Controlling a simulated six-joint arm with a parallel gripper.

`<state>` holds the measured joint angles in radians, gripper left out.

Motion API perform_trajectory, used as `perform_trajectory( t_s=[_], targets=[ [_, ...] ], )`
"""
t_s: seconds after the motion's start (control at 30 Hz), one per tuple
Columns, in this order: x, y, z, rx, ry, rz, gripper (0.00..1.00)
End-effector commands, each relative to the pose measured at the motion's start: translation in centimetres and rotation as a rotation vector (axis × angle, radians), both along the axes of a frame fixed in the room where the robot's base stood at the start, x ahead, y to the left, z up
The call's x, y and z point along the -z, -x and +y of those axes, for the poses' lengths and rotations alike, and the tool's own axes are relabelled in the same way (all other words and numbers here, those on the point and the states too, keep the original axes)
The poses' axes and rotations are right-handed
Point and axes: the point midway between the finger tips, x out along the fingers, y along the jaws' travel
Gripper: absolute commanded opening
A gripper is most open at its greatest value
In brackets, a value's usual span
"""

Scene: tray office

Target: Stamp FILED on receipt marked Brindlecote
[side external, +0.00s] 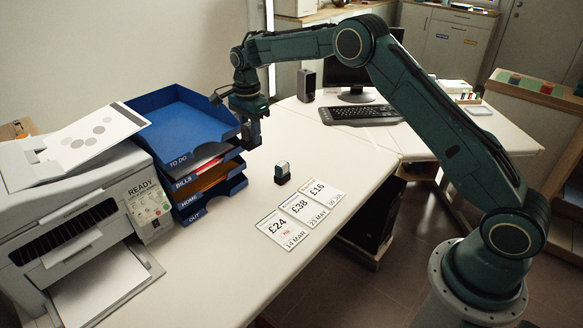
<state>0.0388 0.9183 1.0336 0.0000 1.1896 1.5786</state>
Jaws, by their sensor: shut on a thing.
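My gripper (250,115) is above the desk, just right of the tray stack. It is shut on a small dark block (252,136) that looks like a stamp; no word on it can be read. Another small dark stamp (282,172) stands upright on the desk, lower and to the right. Three white receipts lie in a slanting row: one with £24 (275,239), one with £38 (304,207) and one with £16 (325,190). The names at the receipts' tops are too small to read.
A blue tray stack (185,120) labelled TO DO, BILLS, HOME and OUT stands close left of my gripper. A printer (95,200) is at far left. A keyboard (360,115) and a monitor (350,78) stand behind. Bare desk surrounds the receipts; the desk edge is just right of them.

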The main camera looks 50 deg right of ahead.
Motion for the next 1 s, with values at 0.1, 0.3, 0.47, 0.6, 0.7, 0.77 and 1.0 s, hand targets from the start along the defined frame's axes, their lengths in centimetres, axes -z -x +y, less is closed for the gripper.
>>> perform_trajectory(
  t_s=[0.1,0.3,0.47,0.6,0.7,0.77,1.0],
  targets=[
    [0.2,0.1,-0.1,0.000,0.000,0.000,0.16],
    [1.3,1.0,-0.7,0.000,0.000,0.003,0.16],
    [2.9,2.3,-1.6,0.002,0.000,0.003,0.16],
    [4.7,4.0,-2.4,0.001,0.000,0.004,0.16],
    [5.9,5.4,-3.0,0.002,0.000,0.004,0.16],
    [6.7,6.3,-3.4,0.002,0.000,0.004,0.16],
    [9.3,10.3,-4.5,0.002,0.000,0.004,0.16]
  ],
)
